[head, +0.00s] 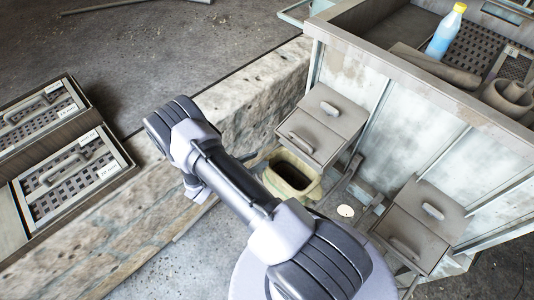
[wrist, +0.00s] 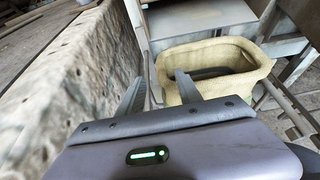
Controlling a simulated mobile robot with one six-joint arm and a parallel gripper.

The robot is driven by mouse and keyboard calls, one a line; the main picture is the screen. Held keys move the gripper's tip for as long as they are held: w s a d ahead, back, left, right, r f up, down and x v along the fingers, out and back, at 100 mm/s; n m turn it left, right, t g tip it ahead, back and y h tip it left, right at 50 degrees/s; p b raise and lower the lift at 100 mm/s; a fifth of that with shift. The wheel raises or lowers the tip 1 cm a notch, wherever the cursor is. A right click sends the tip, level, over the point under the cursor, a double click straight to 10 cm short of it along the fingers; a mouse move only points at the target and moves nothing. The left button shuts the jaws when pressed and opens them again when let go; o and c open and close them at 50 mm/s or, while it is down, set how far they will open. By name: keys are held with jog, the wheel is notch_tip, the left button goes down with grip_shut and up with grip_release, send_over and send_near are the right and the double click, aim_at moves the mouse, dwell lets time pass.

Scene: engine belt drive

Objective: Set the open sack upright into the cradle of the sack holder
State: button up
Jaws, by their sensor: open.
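The open sack (head: 281,184) is pale yellow-beige and stands with its mouth up, below a grey handled box in the head view. In the wrist view the sack (wrist: 240,88) fills the upper right, and its dark inside shows.
A stone ledge (head: 262,92) runs along the left of the sack. Grey handled boxes (head: 325,122) and (head: 428,218) project from a metal bin (head: 400,112) at right. A blue bottle (head: 445,33) stands in it. Vented panels (head: 70,178) lie at left.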

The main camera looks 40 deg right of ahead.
jog(key=s+a+r+m+g+y, duration=0.1)
jog(key=s+a+r+m+y, duration=0.2)
jog(key=r, duration=0.6)
jog(key=s+a+r+m+g+y, duration=0.1)
jog(key=a+r+m, duration=0.2)
jog(key=r+m, duration=0.45)
jog(key=s+a+r+m+g+y, duration=0.1)
jog(key=s+a+r+m+y, duration=0.15)
jog(key=r, duration=0.75)
jog(key=s+a+r+m+t+y, duration=0.7)
jog(key=s+a+r+m+y, duration=0.2)
jog(key=a+r, duration=0.5)
jog(key=shift+s+a+r+m+t+p, duration=0.3)
jog(key=shift+s+r+m+t, duration=0.1)
jog(key=shift+s+r+m, duration=0.4)
jog(key=shift+f, duration=0.15)
